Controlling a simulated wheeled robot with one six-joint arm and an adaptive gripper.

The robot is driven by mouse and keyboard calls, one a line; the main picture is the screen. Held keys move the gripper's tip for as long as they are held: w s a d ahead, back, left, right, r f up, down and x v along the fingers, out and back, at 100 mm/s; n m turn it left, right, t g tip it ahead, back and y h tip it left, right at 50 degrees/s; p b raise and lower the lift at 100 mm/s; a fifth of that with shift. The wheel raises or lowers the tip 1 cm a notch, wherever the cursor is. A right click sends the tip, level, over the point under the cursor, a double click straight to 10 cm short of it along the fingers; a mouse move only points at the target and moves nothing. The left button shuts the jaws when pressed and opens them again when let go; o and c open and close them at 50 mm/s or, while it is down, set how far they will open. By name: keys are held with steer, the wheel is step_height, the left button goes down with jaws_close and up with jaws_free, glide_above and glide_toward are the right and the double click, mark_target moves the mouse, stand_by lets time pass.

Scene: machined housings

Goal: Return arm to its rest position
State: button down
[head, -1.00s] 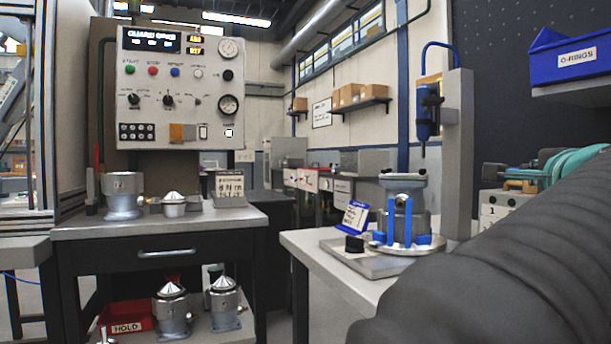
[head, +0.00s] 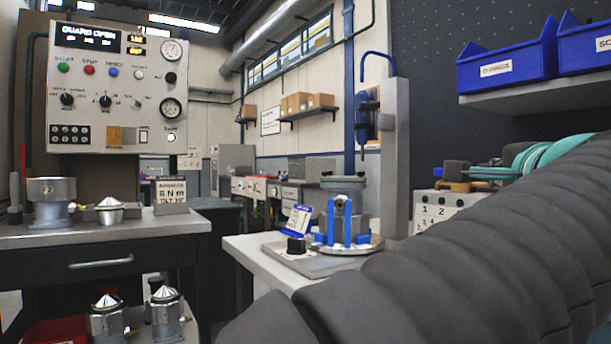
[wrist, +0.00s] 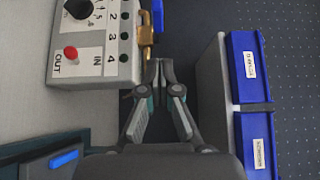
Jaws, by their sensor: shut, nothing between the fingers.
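My gripper (wrist: 160,75) shows in the wrist view with its fingertips together and nothing between them. It is in the free gap between a white control box (wrist: 98,40) on the left and a shelf with blue bins on the right. A brass fitting (wrist: 146,38) on the box's side is close to the fingertips; I cannot tell whether they touch.
Blue bins (head: 507,59) sit on a wall shelf (head: 560,95) at the right. A fixture with blue clamps (head: 346,220) stands on the middle bench. Metal housings (head: 52,200) stand on the left bench (head: 95,234), below the control panel (head: 115,90). A dark gap separates the benches.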

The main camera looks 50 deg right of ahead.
steer(key=shift+w+v, duration=0.2)
steer(key=shift+v, duration=1.85)
steer(key=shift+a, duration=0.15)
